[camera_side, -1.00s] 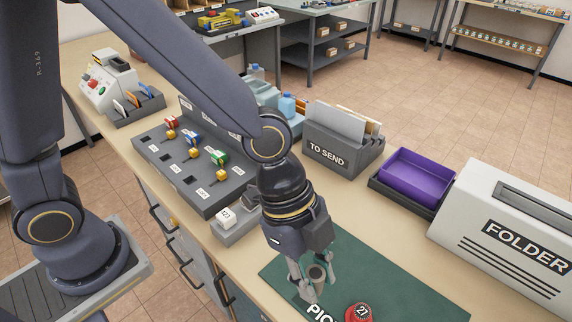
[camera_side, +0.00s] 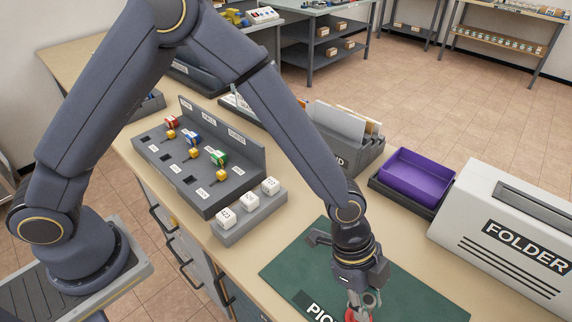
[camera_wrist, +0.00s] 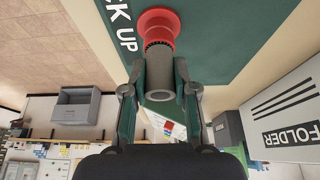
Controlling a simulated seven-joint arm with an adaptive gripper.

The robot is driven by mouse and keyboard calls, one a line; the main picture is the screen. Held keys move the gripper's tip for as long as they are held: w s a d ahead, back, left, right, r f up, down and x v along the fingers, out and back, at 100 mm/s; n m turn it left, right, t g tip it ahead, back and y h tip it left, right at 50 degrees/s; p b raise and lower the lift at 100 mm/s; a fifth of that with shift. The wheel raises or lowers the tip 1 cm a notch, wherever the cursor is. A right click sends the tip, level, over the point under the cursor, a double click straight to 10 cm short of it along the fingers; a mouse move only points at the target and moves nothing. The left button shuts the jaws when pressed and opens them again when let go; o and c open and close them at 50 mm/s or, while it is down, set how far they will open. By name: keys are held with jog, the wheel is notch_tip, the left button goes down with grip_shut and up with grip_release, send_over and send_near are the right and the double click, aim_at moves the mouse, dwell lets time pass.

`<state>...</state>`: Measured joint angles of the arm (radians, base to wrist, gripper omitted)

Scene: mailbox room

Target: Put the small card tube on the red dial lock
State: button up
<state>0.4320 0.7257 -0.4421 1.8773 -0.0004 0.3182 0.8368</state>
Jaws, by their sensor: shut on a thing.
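The small card tube (camera_wrist: 160,130) is a grey-brown hollow cylinder held between my fingers, its open near end facing the wrist camera. My gripper (camera_wrist: 160,95) is shut on it. The red dial lock (camera_wrist: 157,22) sits on the green mat just beyond the tube and in line with it. The tube's far end overlaps the lock's dark ring in the wrist view; I cannot tell whether they touch. In the side view my gripper (camera_side: 361,302) is over the lock (camera_side: 350,316), which is mostly hidden at the bottom edge, and the tube is hardly distinguishable.
The green mat (camera_side: 310,262) lies under the work, with white lettering. A purple tray (camera_side: 415,175) and the white folder machine (camera_side: 510,225) stand to the right. A grey block with white numbered cubes (camera_side: 249,217) and a dark rack with coloured pieces (camera_side: 200,170) stand left.

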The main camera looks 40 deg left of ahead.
jog(key=shift+f, duration=0.2)
jog(key=o, duration=0.8)
